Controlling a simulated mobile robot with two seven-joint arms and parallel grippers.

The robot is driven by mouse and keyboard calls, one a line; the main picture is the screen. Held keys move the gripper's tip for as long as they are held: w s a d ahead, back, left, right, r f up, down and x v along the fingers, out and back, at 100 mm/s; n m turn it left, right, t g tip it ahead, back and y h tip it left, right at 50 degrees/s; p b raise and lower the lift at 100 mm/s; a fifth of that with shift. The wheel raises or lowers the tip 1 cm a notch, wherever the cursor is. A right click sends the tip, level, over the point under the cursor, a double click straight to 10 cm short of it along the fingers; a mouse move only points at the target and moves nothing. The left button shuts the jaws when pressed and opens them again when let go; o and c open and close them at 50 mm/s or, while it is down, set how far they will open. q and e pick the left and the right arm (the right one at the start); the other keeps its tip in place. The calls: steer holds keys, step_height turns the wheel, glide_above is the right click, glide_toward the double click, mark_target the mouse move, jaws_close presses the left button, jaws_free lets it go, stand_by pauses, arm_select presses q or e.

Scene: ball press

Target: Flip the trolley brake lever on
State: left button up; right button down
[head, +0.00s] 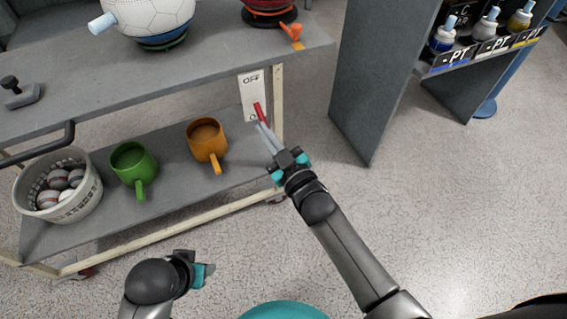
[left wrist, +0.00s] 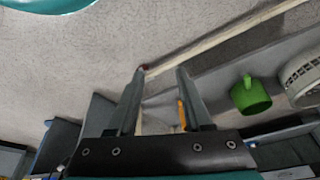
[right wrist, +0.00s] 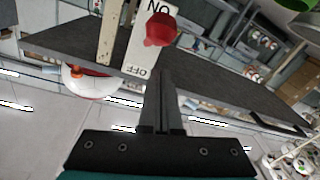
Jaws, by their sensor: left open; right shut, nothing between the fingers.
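The trolley (head: 100,87) stands at the left of the head view. On its end post is a white plate (head: 251,84) marked OFF at the top and ON lower down. The red brake lever (head: 261,112) sits over the lower part of the plate, next to the ON mark. In the right wrist view the lever's red end (right wrist: 160,29) shows close to ON. My right gripper (head: 264,130) is shut and empty, its fingertips just below the lever; I cannot tell whether they touch. My left gripper (left wrist: 160,70) is open and empty, low in front of the trolley.
The lower shelf holds a basket of balls (head: 86,205), a green mug (head: 133,164) and an orange mug (head: 207,141). The top shelf carries a white ball (head: 150,18). A grey rack with bottles (head: 443,36) stands at right. The floor (head: 450,200) between is clear.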

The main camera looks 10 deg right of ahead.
arm_select(q)
step_height(320, 180, down, 6)
steer(key=s+g+p, duration=0.1)
steer(key=s+p, duration=0.1)
steer(key=p, duration=0.1)
steer(key=shift+s+a+f, duration=0.25)
steer(key=shift+s+a, duration=0.1)
steer(key=shift+s, duration=0.05)
arm_select(e)
steer(key=f+v, duration=0.1)
steer(key=v, duration=0.8)
steer(key=shift+s, duration=0.35)
steer(key=shift+f, duration=0.1)
